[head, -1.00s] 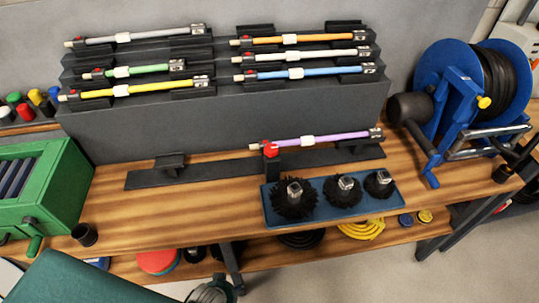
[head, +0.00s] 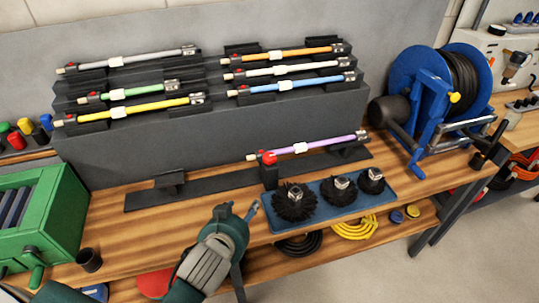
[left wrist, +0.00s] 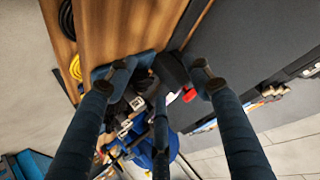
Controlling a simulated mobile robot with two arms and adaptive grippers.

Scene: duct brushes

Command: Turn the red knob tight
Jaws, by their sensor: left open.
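The red knob (head: 268,157) sits at the left end of a purple rod (head: 325,143), on a black holder (head: 270,177) above the wooden bench. It also shows in the left wrist view (left wrist: 189,96), between my fingers in the picture and beyond them. My left gripper (head: 239,210) is over the bench's front edge, below and left of the knob in the head view. It is open and empty, with its fingers apart and not touching the knob. My right gripper is in neither view. The thread under the knob is too small to see.
A blue tray (head: 257,222) with black brushes stands just right of my left gripper. A dark stepped rack (head: 225,135) with several coloured rods rises behind. A green machine (head: 50,215) is at left, a blue hose reel (head: 430,110) at right. Bench left of the knob is mostly clear.

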